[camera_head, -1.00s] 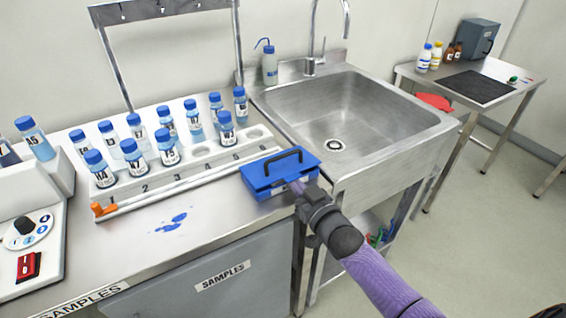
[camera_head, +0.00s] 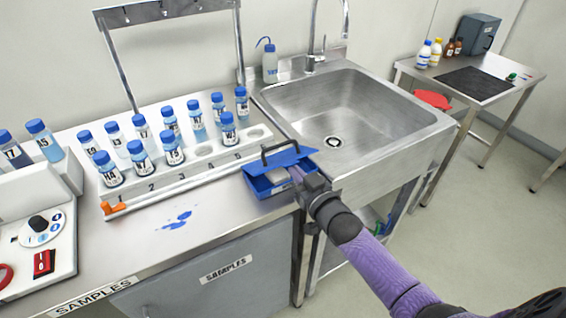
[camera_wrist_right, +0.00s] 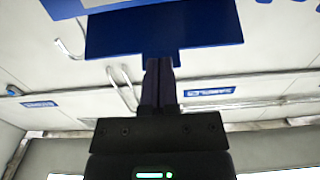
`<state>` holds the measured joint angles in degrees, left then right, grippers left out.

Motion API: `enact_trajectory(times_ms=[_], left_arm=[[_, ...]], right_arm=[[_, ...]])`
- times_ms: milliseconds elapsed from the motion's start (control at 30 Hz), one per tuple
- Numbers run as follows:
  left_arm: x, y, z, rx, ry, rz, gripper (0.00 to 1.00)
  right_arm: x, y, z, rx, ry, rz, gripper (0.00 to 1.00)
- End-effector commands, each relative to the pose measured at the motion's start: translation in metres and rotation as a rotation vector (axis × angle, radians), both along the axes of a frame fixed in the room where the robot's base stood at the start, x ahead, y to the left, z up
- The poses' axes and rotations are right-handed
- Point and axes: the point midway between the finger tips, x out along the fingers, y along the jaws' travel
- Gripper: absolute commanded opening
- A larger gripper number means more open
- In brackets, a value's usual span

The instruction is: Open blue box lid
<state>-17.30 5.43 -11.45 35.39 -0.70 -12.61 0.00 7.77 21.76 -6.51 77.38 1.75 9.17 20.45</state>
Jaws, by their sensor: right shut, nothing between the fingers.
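The blue box (camera_head: 268,187) stands at the right end of the steel counter, beside the sink. In the right wrist view the shut fingers (camera_wrist_right: 158,70) reach a blue panel (camera_wrist_right: 160,35), which looks like the lid; contact is hard to tell. My left gripper is out of view.
A white rack (camera_head: 190,178) with several blue-capped vials stands left of the box. Blue spills (camera_head: 178,220) lie on the counter. The sink (camera_head: 350,115) is right behind the box. A control panel (camera_head: 38,235) stands at far left.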

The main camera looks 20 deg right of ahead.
Motion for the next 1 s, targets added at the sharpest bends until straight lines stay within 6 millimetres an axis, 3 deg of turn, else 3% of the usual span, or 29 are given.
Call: enact_trajectory(times_ms=[233,1000], left_arm=[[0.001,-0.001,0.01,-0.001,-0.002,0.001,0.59],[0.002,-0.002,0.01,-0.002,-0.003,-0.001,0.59]], right_arm=[[0.0,0.0,0.011,0.0,0.0,0.0,0.0],[0.015,0.001,0.021,0.0,0.0,0.0,0.0]])
